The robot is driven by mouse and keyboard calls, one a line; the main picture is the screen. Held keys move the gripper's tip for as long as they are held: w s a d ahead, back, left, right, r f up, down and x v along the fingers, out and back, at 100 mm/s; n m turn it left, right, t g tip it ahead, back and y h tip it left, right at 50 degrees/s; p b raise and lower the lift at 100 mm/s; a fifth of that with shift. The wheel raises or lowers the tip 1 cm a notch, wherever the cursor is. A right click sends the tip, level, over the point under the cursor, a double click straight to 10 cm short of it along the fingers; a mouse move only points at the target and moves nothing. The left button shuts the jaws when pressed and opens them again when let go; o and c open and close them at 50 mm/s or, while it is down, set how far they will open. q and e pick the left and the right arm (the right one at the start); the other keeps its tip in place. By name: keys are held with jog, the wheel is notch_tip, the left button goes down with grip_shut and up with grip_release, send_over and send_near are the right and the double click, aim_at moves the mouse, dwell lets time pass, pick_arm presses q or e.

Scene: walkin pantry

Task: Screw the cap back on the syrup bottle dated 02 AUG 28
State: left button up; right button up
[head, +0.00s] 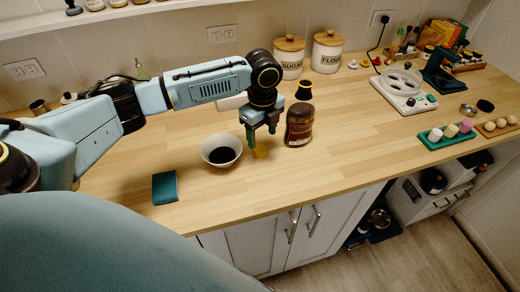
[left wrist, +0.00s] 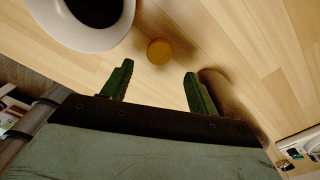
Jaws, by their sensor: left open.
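A dark brown bottle (head: 299,126) with a reddish label stands upright on the wooden counter; I cannot read a date on it. A dark piece with a yellowish edge (head: 304,90) shows at its top, and I cannot tell whether it belongs to the bottle. A small orange-yellow cap (head: 261,153) lies on the counter left of the bottle. My left gripper (head: 261,140) points down above the cap, open and empty. In the left wrist view the cap (left wrist: 160,51) shows just beyond the gap between the green fingers (left wrist: 158,69). My right gripper is out of view.
A white bowl (head: 209,161) of dark liquid stands close left of the gripper. A teal block or cloth (head: 165,187) lies near the front edge. Sugar and flour canisters (head: 289,58) stand behind; a white appliance (head: 403,91) is to the right.

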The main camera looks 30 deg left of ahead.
aim_at(260, 149)
pick_arm(q)
jog(key=f, duration=0.5)
jog(key=shift+s+a+f, duration=0.1)
jog(key=shift+a, duration=0.1)
jog(key=c, duration=1)
